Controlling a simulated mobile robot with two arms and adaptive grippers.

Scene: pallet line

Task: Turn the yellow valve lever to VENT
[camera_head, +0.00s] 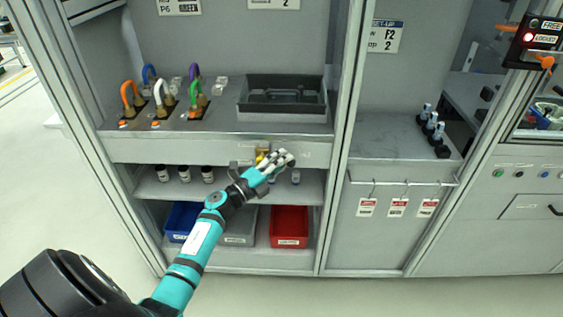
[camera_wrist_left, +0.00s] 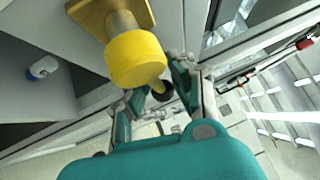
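The yellow valve (camera_head: 262,154) sits on the front edge of the workbench. In the left wrist view, the valve's round yellow hub (camera_wrist_left: 135,60) stands out from a brass-coloured plate (camera_wrist_left: 110,15), with a short yellow lever (camera_wrist_left: 157,86) and a dark end. My left gripper (camera_head: 258,166) is at the valve and partly covers it in the head view. In the left wrist view its fingers (camera_wrist_left: 155,94) are apart, one on each side of the lever; I cannot tell whether they touch it. No VENT marking is readable. My right gripper is not in view.
Above the valve, the bench holds a dark tray (camera_head: 283,108) and several coloured hose loops (camera_head: 195,95). Below, a shelf carries small bottles (camera_head: 185,174). Lower down are a blue bin (camera_head: 182,220) and a red bin (camera_head: 289,226). A cabinet post (camera_head: 345,140) stands to the right.

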